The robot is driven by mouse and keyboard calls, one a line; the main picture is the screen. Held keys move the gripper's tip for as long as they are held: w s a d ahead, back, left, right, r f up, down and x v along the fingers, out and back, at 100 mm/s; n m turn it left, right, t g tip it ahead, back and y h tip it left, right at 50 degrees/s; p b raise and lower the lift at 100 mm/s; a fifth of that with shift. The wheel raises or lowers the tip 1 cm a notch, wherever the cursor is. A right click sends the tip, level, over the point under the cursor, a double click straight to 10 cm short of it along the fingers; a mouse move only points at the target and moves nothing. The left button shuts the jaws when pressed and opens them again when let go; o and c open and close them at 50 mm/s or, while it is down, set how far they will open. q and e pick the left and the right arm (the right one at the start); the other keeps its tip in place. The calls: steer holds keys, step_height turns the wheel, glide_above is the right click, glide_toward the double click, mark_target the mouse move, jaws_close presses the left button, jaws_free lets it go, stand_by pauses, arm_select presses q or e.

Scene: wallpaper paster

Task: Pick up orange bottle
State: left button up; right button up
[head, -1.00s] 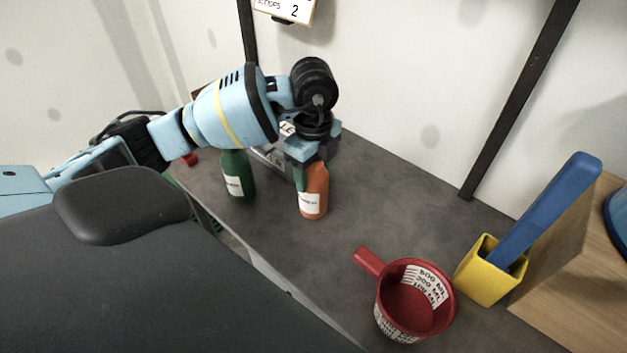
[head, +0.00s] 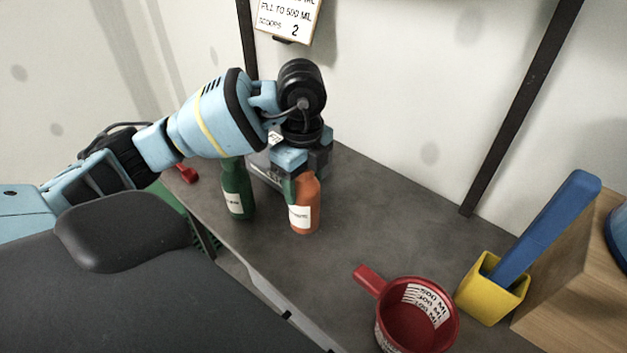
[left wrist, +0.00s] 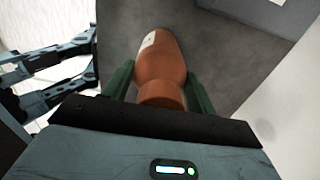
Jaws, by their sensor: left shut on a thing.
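The orange bottle (head: 305,212) stands near the middle of the grey table in the head view, with a white label on its front. My left gripper (head: 297,185) is over it from above, shut on its upper part. In the left wrist view the orange bottle (left wrist: 160,66) lies between the two green fingers of the left gripper (left wrist: 160,88). I cannot tell whether its base touches the table.
A green bottle (head: 237,195) stands just left of the orange one. A red measuring cup (head: 368,281) and a yellow holder (head: 487,297) with a blue-handled tool (head: 547,228) are at the right. The table (head: 400,215) between is clear.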

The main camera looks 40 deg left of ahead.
arm_select(q)
steer(key=s+a+r, duration=0.1)
steer(key=s+a, duration=0.1)
steer(key=s, duration=1.1)
steer(key=shift+r+b, duration=0.2)
steer(key=shift+b, duration=0.2)
steer(key=shift+s+a, duration=0.1)
